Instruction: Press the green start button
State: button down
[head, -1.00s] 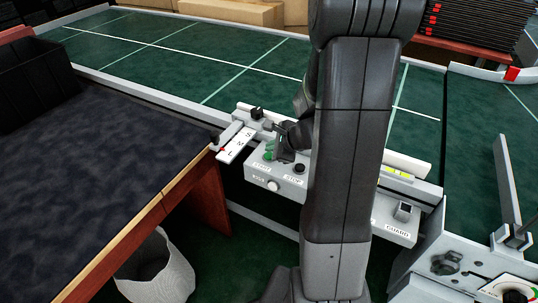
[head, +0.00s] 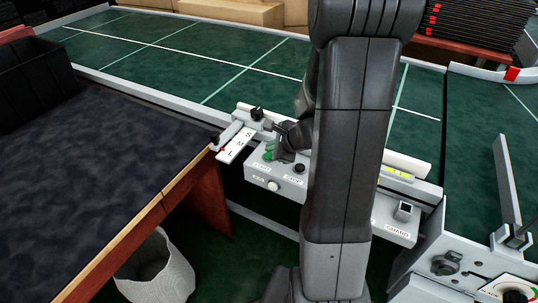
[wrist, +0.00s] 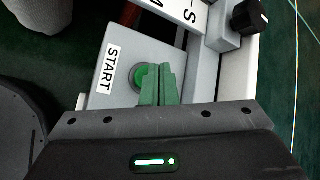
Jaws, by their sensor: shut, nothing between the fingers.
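The green start button (wrist: 141,76) sits in a dark ring on a grey control box, beside the START label (wrist: 112,68) in the wrist view. My gripper (wrist: 158,70) is shut and empty, its green fingertips together. The tips overlap the right part of the button in the wrist view; I cannot tell whether they touch it. In the head view my gripper (head: 283,152) is small, over the box's left end and partly behind my arm. Green shows there at the button's place, but button and fingertips are hard to tell apart.
A dark STOP button (head: 299,168) and a white knob (head: 273,186) are on the same box. A lever with an S and L plate (head: 236,145) stands close on the left. The green conveyor (head: 200,60) runs behind. A dark-topped table (head: 100,165) is at left.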

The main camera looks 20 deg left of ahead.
jog(key=shift+f, duration=0.15)
jog(key=shift+f+b, duration=0.3)
jog(key=shift+b, duration=0.15)
jog(key=shift+f+b, duration=0.4)
jog(key=shift+b, duration=0.05)
dwell(0.5)
dwell(0.4)
jog(key=shift+r+p, duration=0.7)
jog(key=shift+r, duration=0.15)
notch_tip(320, 180, up, 5)
jog(key=p, duration=0.4)
jog(key=shift+p, duration=0.3)
dwell(0.3)
